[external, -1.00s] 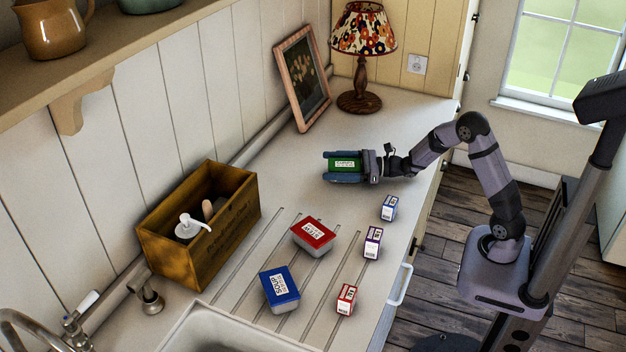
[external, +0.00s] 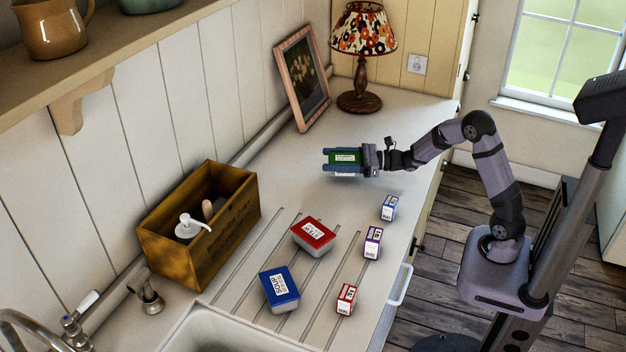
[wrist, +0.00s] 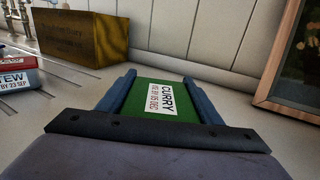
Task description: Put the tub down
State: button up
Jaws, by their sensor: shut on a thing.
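The tub (external: 346,157) has a green lid with a white label, and the label reads CURRY in the wrist view (wrist: 159,98). My gripper (external: 328,161) is shut on the tub, with one blue-grey finger along each side of it. In the wrist view the fingers (wrist: 160,92) flank the green lid. The tub is over the far part of the pale counter (external: 290,170). I cannot tell for sure whether its underside touches the counter. Most of its walls are hidden by the fingers.
A red-lidded tub (external: 313,233) and a blue-lidded tub (external: 280,287) stand nearer the sink (external: 205,335). Several small boxes (external: 372,242) line the counter's right side. A wooden crate (external: 215,240), a picture frame (external: 303,78) and a lamp (external: 360,95) stand along the wall.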

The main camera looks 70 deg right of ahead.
notch_tip(320, 180, up, 8)
jog(key=shift+f, duration=0.2)
jog(key=shift+a, duration=0.15)
jog(key=s+a+n+g+y+p, duration=0.1)
jog(key=s+a+n+g+y, duration=0.15)
jog(key=a, duration=0.55)
jog(key=s+a+n+g+y+p, duration=0.1)
jog(key=a+n+y, duration=0.1)
jog(key=a+y, duration=0.35)
jog(key=shift+s+a+f+h+p, duration=0.15)
jog(key=shift+a+f+h, duration=0.15)
jog(key=shift+f, duration=1.3)
jog(key=shift+w+a+f+h+p, duration=0.1)
jog(key=shift+a+f+h, duration=0.2)
jog(key=shift+f, duration=1.35)
jog(key=shift+s+a+f+h+p, duration=0.15)
jog(key=shift+f+h, duration=0.25)
jog(key=shift+f, duration=1.2)
jog(key=shift+f, duration=0.2)
jog(key=o, duration=1.4)
jog(key=shift+c, duration=0.2)
